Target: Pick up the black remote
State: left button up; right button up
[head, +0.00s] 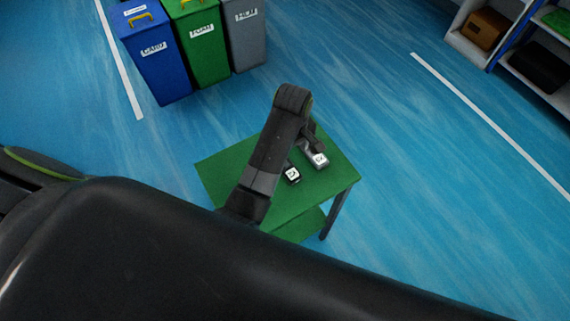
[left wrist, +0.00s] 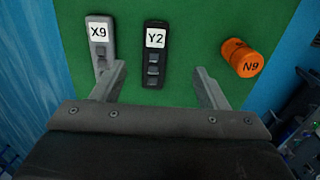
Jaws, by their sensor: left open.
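The black remote (left wrist: 153,67) with a white Y2 label lies on the green table in the left wrist view, upright in the picture with its lower end toward my jaws. In the head view it (head: 292,175) shows partly beside my arm. My left gripper (left wrist: 161,84) is open and empty, with the black remote's lower end in line with the gap between its fingers. In the head view the gripper (head: 314,143) hangs over the table, mostly hidden by its own arm. How high it is above the remote is unclear. My right gripper is not in view.
A grey remote (left wrist: 100,44) labelled X9 lies left of the black one, close to my left fingertip. An orange cylinder (left wrist: 243,59) labelled N9 is to the right. The green table (head: 215,170) is small. Bins (head: 160,60) and shelves (head: 470,50) stand farther off.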

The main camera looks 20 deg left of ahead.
aim_at(292, 173)
pick_arm(q)
jog(key=f, duration=0.4)
jog(key=f+p, duration=0.1)
jog(key=f, duration=0.2)
jog(key=shift+w, duration=0.35)
jog(key=shift+f, duration=0.9)
notch_tip(292, 173, down, 3)
jog(key=shift+d+r+p, duration=0.1)
jog(key=shift+d+p, duration=0.05)
jog(key=shift+p, duration=0.35)
jog(key=shift+f, duration=0.65)
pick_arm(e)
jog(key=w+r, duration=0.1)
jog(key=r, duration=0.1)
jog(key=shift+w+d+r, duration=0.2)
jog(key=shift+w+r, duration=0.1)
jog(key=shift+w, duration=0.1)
pick_arm(q)
jog(key=c, duration=1.1)
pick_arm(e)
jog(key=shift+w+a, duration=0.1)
